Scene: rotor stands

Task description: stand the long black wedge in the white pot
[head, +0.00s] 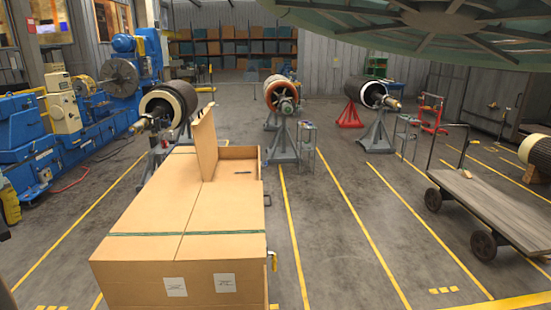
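I cannot make out a long black wedge or a white pot in the head view. A small thin dark-blue item (242,172) lies in the open section at the far end of the big cardboard-coloured box; it is too small to identify. My gripper is not in view.
The large box (150,215) with a raised flap (204,143) fills the near left-centre. A flat cart (500,207) stands right, carrying a small block (468,174). Rotor stands (284,143) stand behind. Blue machinery (30,140) lines the left. Yellow-striped floor (350,235) between box and cart is clear.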

